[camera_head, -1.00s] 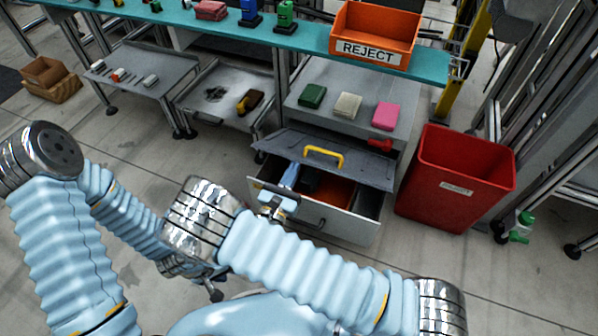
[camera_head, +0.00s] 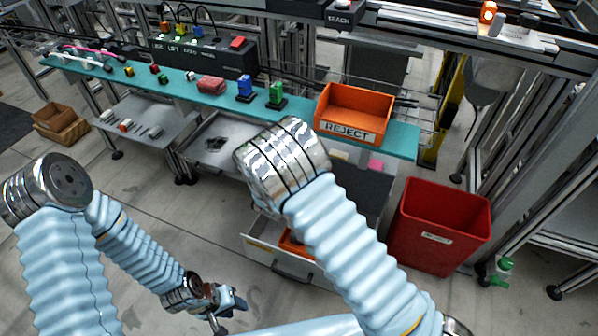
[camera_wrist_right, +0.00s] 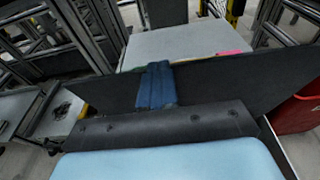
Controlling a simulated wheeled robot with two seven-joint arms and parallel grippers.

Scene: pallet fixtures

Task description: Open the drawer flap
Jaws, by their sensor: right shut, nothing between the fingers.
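The drawer (camera_head: 256,247) stands pulled out low under the bench, its pale front and handle showing. A bit of orange shows inside it. The drawer flap (camera_head: 366,187) is a dark panel, tilted up above the drawer and partly hidden by my right arm. In the right wrist view the flap (camera_wrist_right: 235,85) spans the picture behind my right gripper (camera_wrist_right: 157,85), whose blue fingers are shut and empty, close to it; contact cannot be told. The yellow handle is hidden. My left gripper (camera_head: 230,301) is low over the floor, away from the drawer; its jaws are too small to read.
The bench (camera_head: 400,138) above carries an orange REJECT tray (camera_head: 368,108) and several small coloured parts.

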